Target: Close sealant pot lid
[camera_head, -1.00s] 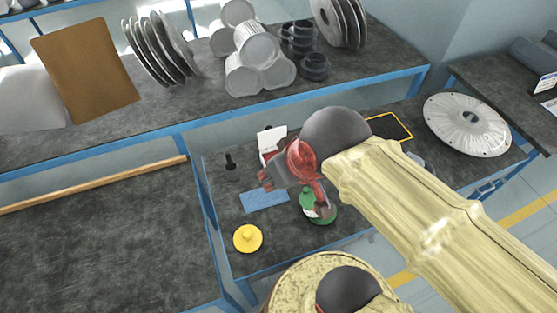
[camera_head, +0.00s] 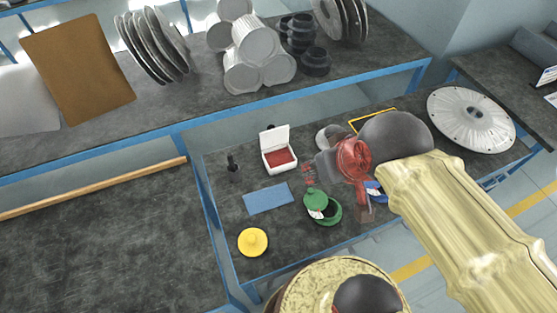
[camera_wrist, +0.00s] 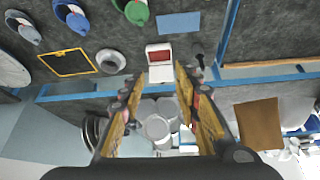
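A green pot (camera_head: 328,214) stands on the bench with its green lid (camera_head: 315,198) tilted up and its dark opening showing; it also shows at the top of the wrist view (camera_wrist: 134,11). A blue pot (camera_head: 375,190) is partly hidden behind my gripper in the head view and shows in the wrist view (camera_wrist: 72,17). A yellow round piece with a knob (camera_head: 252,241) sits at the front left. I cannot tell which pot is the sealant pot. My gripper (camera_wrist: 159,74) is open and empty, above the bench beside the green pot.
An open white box (camera_head: 279,158) with red contents, a blue mat (camera_head: 268,198) and a dark upright tool (camera_head: 233,168) lie to the left. A yellow-edged frame (camera_wrist: 68,62) is near a grey round dish (camera_wrist: 110,61). A raised shelf (camera_head: 170,115) runs behind.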

